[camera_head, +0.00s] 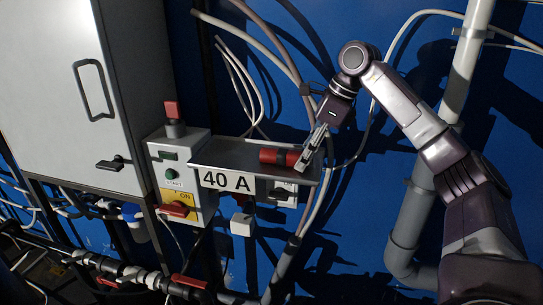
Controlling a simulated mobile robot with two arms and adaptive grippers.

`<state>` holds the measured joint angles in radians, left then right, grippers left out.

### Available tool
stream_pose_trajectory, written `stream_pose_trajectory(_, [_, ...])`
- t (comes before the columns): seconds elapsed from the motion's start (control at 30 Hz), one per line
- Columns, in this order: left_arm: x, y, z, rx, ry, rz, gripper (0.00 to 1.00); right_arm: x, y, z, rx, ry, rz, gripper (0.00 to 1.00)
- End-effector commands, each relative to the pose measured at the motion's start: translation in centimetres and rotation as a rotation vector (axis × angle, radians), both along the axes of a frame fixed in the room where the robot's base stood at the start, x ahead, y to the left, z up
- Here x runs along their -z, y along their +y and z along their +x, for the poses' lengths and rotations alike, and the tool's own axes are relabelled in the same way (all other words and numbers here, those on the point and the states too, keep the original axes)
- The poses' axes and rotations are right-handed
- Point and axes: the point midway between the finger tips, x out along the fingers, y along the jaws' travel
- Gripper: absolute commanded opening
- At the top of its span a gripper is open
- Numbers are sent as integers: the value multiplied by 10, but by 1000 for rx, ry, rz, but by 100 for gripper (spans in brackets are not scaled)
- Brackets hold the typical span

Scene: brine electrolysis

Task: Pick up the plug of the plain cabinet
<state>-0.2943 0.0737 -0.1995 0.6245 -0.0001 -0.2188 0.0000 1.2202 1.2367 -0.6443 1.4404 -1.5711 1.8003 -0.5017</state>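A red plug (272,156) with a dark band lies on its side on the grey shelf (225,153) labelled "40 A". My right gripper (306,160) reaches down from the upper right, with its fingers at the plug's right end. The fingers overlap in this view, so I cannot tell whether they are open, or touching or gripping the plug. A large plain grey cabinet (45,95) with a handle stands at the left. My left gripper is not in view.
A control box (182,150) with a red knob, a green START button and a red ON switch adjoins the shelf's left side. Cables hang on the blue wall (480,85) behind. A grey pipe (415,210) runs down behind my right arm.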

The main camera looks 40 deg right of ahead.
Motion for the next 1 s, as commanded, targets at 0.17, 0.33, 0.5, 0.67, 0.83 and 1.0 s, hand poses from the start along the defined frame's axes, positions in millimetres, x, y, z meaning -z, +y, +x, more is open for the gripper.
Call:
stream_pose_trajectory(0.17, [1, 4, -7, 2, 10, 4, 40, 0, 0, 0, 0, 0, 0, 16])
stream_pose_trajectory(0.33, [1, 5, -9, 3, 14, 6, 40, -1, 0, 0, 0, -2, 1, 0])
stream_pose_trajectory(0.5, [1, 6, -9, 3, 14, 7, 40, -1, 0, 0, 0, -2, 1, 0])
stream_pose_trajectory(0.67, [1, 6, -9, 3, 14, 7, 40, -5, 0, 1, -1, -4, 1, 0])
stream_pose_trajectory(0.83, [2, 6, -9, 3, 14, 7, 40, -19, 1, 2, -1, -6, 3, 0])
stream_pose_trajectory(1.0, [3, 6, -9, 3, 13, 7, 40, -48, 1, 2, -2, -9, 3, 0])
